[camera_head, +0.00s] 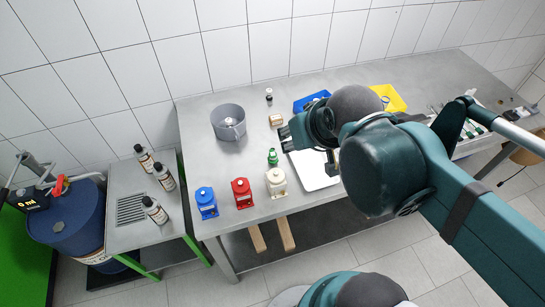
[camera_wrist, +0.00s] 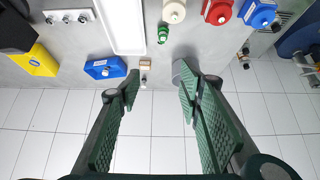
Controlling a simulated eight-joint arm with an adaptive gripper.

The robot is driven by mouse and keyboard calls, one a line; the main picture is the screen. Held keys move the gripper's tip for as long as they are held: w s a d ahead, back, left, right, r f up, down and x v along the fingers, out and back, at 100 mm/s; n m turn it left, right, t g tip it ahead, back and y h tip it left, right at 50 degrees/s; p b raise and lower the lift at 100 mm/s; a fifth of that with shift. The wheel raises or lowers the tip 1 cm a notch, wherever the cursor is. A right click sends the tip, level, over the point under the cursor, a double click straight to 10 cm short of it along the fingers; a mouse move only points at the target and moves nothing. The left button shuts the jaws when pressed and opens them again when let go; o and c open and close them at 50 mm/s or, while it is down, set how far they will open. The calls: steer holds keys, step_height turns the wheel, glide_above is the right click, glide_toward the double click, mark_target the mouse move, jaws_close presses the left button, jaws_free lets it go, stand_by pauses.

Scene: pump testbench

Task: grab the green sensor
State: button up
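The green sensor (camera_head: 272,157) is a small green upright piece on the grey table, between the grey jug and the cream pump; it also shows in the wrist view (camera_wrist: 163,34), near the top middle. My gripper (camera_wrist: 160,82) is open, with its two green ridged fingers apart and nothing held between them. In the wrist view the sensor lies beyond the fingertips. In the head view my gripper (camera_head: 308,132) is above the table, to the right of the sensor and apart from it. Its fingertips are hard to make out there.
Blue (camera_head: 206,202), red (camera_head: 242,192) and cream (camera_head: 276,181) pumps stand along the front edge. The grey jug (camera_head: 221,124) is behind left. A wooden block (camera_head: 276,120), blue bin (camera_head: 306,107), yellow bin (camera_head: 395,104) and white tray (camera_head: 301,168) are nearby.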

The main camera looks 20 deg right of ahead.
steer(key=shift+w, duration=0.1)
steer(key=n+g, duration=0.7)
steer(key=n, duration=1.8)
glide_above(273, 153)
steer(key=f, duration=1.8)
steer(key=shift+s+a+f, duration=0.15)
steer(key=shift+s, duration=0.25)
steer(key=shift+w+f+n, duration=0.25)
steer(key=shift+f+n, duration=0.25)
steer(key=shift+f, duration=0.4)
steer(key=shift+f, duration=1.3)
steer(key=shift+f, duration=2.55)
